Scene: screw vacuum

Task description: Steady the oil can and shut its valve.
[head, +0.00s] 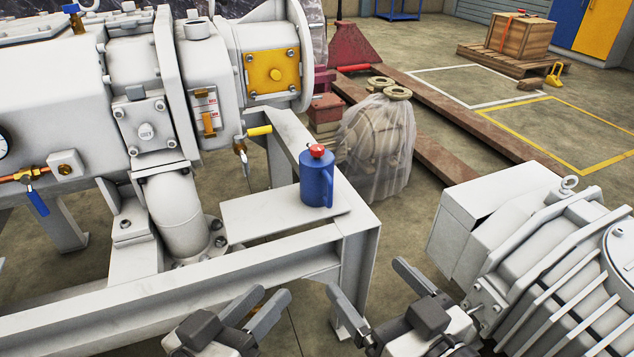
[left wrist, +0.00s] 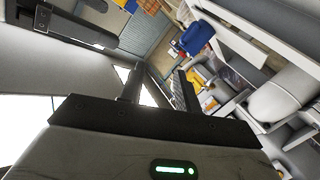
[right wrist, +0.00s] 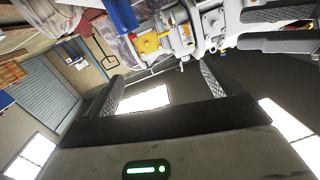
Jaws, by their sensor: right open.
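The blue oil can (head: 315,185) with a red knob (head: 317,151) on top stands upright on a grey metal shelf (head: 262,215) of the machine frame. Its handle faces right. A small brass valve (head: 240,146) with a yellow lever (head: 259,131) sits on the machine behind and left of the can; the lever points right, roughly level. In the right wrist view the can (right wrist: 122,15) appears upside down at the top. My left gripper (head: 275,292) is open and empty in front of the frame.
The large grey pump (head: 140,60) fills the left. A frame beam (head: 180,280) runs between my left gripper and the shelf. A finned grey motor (head: 550,260) stands close at right. A plastic-wrapped part (head: 375,150) sits behind the can.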

